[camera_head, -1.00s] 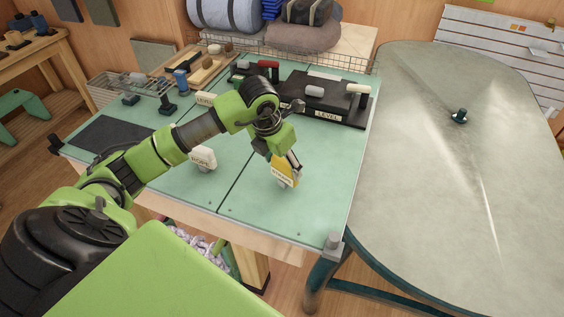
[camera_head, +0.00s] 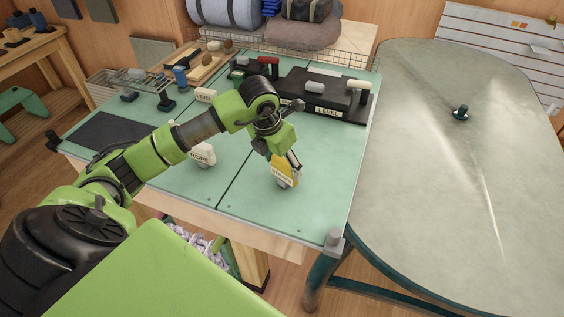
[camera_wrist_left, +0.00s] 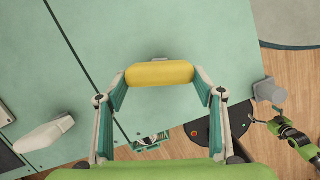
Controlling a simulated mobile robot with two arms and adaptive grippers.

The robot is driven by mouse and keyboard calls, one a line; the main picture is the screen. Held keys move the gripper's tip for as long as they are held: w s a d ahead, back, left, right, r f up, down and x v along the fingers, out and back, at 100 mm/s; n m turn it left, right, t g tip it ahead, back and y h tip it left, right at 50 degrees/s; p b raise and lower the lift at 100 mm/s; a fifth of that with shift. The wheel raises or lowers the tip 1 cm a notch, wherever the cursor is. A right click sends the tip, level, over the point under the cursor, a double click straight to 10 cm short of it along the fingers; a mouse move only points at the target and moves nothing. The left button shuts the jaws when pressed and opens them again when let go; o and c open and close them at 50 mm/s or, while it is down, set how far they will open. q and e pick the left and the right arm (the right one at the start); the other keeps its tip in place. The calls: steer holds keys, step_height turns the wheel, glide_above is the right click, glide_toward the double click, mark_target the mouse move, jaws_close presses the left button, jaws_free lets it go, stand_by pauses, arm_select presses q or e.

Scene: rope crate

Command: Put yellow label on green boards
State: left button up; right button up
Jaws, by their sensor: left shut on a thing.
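The yellow label (camera_head: 284,170) is held in my left gripper (camera_head: 290,163), low over the front part of the right green board (camera_head: 325,185). Its lettering is too small to read surely. I cannot tell whether its bottom touches the board. In the left wrist view the yellow label (camera_wrist_left: 160,73) spans between the fingertips of my left gripper, which is shut on it. The left green board (camera_head: 178,183) lies beside the right one, with a dark seam between them. A green and black arm part (camera_wrist_left: 290,132), seemingly mine, shows at the wrist view's right edge; its jaws are unclear.
A white label (camera_head: 203,155) stands on the left board, and another (camera_head: 205,95) farther back. A black tool block (camera_head: 322,98) stands at the back right. A grey oval table (camera_head: 440,150) adjoins on the right. The right board's front is clear around the yellow label.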

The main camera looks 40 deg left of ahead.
arm_select(q)
steer(key=shift+f, duration=0.2)
steer(key=o, duration=1.5)
steer(key=shift+r, duration=0.1)
steer(key=v, duration=1.1)
steer(key=shift+r, duration=0.4)
steer(key=shift+s, duration=0.1)
